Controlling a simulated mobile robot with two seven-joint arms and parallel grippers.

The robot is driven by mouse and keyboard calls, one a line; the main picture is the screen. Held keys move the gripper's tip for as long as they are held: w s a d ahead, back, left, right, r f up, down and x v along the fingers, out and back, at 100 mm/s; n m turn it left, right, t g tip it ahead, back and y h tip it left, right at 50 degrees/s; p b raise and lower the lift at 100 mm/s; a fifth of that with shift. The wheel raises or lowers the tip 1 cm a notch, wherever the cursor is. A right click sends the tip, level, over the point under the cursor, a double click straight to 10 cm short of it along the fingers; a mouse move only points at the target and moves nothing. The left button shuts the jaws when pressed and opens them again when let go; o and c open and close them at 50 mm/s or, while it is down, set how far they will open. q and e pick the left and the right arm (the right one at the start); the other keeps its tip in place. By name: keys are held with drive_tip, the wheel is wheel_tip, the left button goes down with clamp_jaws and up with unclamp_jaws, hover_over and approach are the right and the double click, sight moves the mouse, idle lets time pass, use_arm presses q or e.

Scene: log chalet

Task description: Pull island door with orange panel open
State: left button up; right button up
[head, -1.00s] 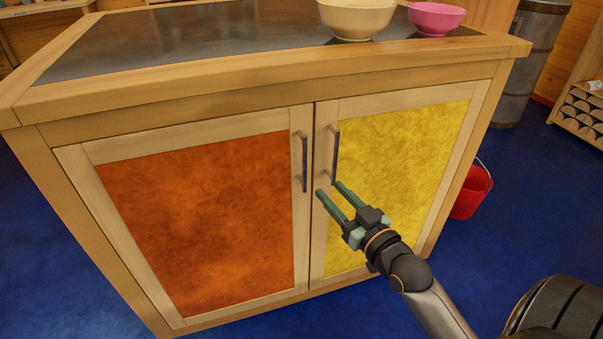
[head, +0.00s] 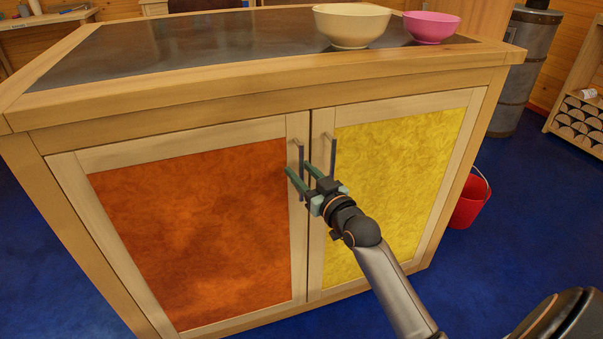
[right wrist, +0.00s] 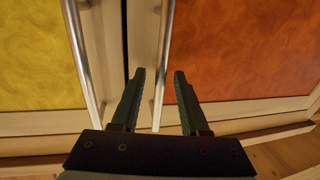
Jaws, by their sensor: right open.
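The island door with the orange panel (head: 195,230) is shut, and the orange panel also shows at the right in the right wrist view (right wrist: 245,50). Its upright metal bar handle (head: 301,188) is near the door's right edge. My right gripper (head: 297,168) is open at this handle. In the right wrist view the orange door's handle (right wrist: 165,40) runs between the two green fingers (right wrist: 159,72), which stand apart from each other. Whether a finger touches the bar I cannot tell. My left gripper is not in view.
The yellow-panel door (head: 400,170), also shut, has its own handle (head: 333,158) just right of my gripper. A cream bowl (head: 352,28) and a pink bowl (head: 432,28) stand on the island top (head: 200,50). A red bucket (head: 470,203) is on the blue floor at the right.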

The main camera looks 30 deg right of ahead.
clamp_jaws()
idle(0.4)
idle(1.1)
